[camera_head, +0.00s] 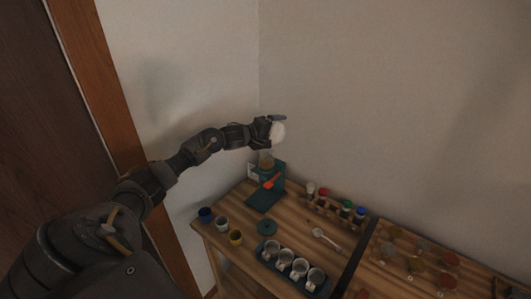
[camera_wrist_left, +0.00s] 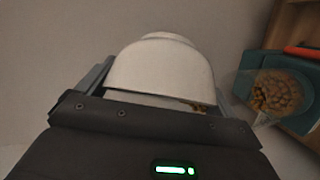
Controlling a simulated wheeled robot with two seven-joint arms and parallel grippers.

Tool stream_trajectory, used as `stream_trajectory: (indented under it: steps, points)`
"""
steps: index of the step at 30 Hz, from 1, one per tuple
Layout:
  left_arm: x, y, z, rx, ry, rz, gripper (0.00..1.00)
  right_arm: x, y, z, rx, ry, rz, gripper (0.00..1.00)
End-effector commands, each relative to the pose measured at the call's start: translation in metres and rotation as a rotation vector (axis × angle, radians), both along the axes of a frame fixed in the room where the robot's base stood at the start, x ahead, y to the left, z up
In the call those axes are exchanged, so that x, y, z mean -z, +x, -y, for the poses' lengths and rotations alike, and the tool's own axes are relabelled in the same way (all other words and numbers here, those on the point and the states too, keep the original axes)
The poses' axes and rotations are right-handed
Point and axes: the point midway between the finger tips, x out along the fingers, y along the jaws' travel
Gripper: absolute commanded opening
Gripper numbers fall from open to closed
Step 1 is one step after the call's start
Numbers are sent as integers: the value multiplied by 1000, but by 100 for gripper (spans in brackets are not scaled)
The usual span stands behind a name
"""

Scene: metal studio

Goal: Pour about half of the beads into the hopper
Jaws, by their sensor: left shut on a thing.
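My left gripper (camera_head: 273,126) is shut on a white cup (camera_head: 279,132), held in the air above the back of the table. In the left wrist view the cup (camera_wrist_left: 160,68) fills the middle, its rounded body tilted well over. A few brown beads (camera_wrist_left: 194,104) show at its rim; how many are inside is hidden. The clear hopper (camera_head: 266,157) stands below the cup on a teal stand (camera_head: 263,200) with an orange lever (camera_head: 272,181). In the left wrist view the hopper (camera_wrist_left: 262,118) is right of the cup, with brown beads inside it. My right gripper is out of view.
A blue cup (camera_head: 205,214), a pale cup (camera_head: 221,222) and a yellow cup (camera_head: 236,237) stand at the table's left edge. A dark tray (camera_head: 268,256) of several white mugs is in front. A rack (camera_head: 338,211) of coloured-top bottles and a white spoon (camera_head: 326,239) lie right.

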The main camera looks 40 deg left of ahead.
Motion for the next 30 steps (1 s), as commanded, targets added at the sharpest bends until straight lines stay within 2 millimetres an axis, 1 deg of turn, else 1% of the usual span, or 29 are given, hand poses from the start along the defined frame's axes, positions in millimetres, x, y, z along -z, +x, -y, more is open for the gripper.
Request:
stream_trajectory:
  steps: [30]
  points:
    - [-2, -2, -3, -1, -58, 35, 58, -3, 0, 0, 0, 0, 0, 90]
